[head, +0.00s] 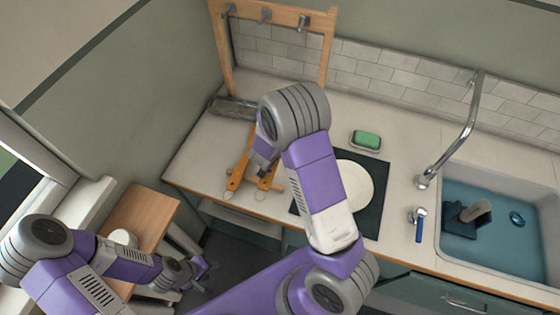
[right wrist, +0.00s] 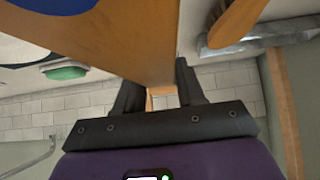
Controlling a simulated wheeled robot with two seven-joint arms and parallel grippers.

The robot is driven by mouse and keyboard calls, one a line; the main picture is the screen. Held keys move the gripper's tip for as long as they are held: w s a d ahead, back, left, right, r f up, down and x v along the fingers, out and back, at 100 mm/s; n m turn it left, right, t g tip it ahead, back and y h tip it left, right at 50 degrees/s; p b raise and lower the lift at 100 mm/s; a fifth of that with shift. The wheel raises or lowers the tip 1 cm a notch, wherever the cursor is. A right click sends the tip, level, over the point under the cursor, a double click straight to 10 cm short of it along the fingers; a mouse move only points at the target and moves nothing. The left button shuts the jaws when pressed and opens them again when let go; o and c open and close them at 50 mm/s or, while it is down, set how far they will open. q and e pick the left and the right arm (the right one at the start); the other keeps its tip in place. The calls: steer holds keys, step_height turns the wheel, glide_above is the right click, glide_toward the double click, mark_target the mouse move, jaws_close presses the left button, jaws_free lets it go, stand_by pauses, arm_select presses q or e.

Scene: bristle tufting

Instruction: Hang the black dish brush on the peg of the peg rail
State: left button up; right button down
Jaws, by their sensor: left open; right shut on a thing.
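The peg rail (head: 270,14) is a wooden frame at the back, with several grey metal pegs on its top bar. My right gripper (head: 264,158) is low over the counter in front of it, partly hidden by my arm. In the right wrist view its fingers (right wrist: 158,92) are shut on a wide orange-brown wooden handle (right wrist: 120,40). Two wooden handles with cord loops show there in the head view, the left one (head: 234,182) beside the gripper. No black bristles are clearly visible, so I cannot tell which is the black dish brush. My left gripper (head: 203,266) is open and empty, low at the left.
A grey tray (head: 228,104) lies near the rail's left post. A green sponge (head: 367,140) sits in a dish. A white plate (head: 352,188) rests on a dark mat. The sink (head: 525,245), tap (head: 468,125) and a blue-handled thing (head: 419,232) are at the right.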

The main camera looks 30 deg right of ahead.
step_height(320, 180, down, 3)
steer(key=shift+r+b, duration=0.1)
steer(key=shift+b, duration=0.2)
step_height(320, 180, down, 4)
steer(key=shift+b, duration=0.55)
steer(key=shift+w+f, duration=0.1)
steer(key=shift+f, duration=0.2)
steer(key=shift+f, duration=0.1)
steer(key=c, duration=0.7)
jaws_free()
